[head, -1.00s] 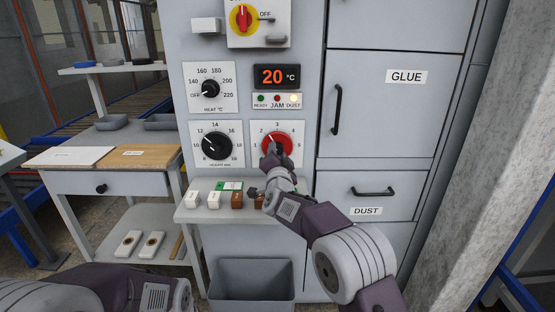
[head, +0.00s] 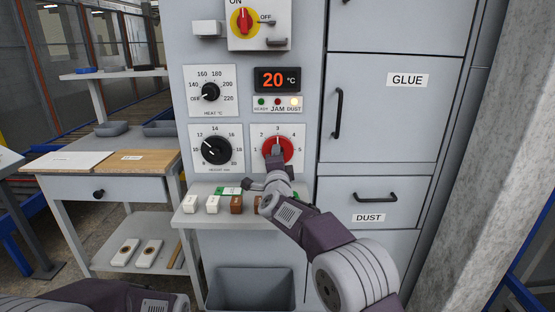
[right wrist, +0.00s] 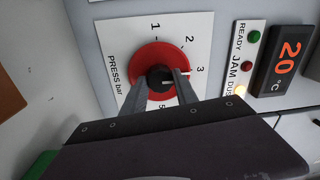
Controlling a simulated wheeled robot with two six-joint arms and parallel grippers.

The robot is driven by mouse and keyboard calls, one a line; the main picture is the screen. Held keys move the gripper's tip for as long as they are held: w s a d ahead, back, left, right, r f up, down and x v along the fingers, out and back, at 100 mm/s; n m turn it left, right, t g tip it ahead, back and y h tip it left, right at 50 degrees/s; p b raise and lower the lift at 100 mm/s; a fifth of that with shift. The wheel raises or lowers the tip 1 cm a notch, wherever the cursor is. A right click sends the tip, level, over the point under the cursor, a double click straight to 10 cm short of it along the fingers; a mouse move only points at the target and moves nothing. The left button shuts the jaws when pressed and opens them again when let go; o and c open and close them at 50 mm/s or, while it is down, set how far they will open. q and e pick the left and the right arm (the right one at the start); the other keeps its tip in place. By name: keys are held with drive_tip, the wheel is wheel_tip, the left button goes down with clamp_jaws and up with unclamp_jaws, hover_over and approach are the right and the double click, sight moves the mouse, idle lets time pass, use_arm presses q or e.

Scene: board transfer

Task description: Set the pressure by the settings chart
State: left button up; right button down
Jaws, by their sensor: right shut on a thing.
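The red pressure dial (head: 289,151) is on a white plate on the machine front. It also shows in the right wrist view (right wrist: 143,62), labelled "PRESS bar", with a black hub (right wrist: 158,74). My right gripper (head: 277,158) is at the dial from below. In the right wrist view its two fingers (right wrist: 164,90) are on either side of the hub, shut on the knob. The white mark on the dial's rim points at about 3. My left arm shows at the lower left, but its gripper is out of view. I cannot make out a settings chart.
The height dial (head: 216,150) and heat dial (head: 210,92) are to the left. The display (head: 277,79) reads 20 °C, and the DUST lamp (head: 294,101) glows. A shelf (head: 188,217) below holds small blocks and a green-and-white card (head: 229,191). A grey bin (head: 262,275) stands beneath.

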idle(0.3)
drive_tip(key=c, duration=0.9)
unclamp_jaws()
drive_tip(key=shift+c, duration=0.2)
drive_tip(key=s, duration=0.9)
drive_tip(key=shift+f, duration=0.3)
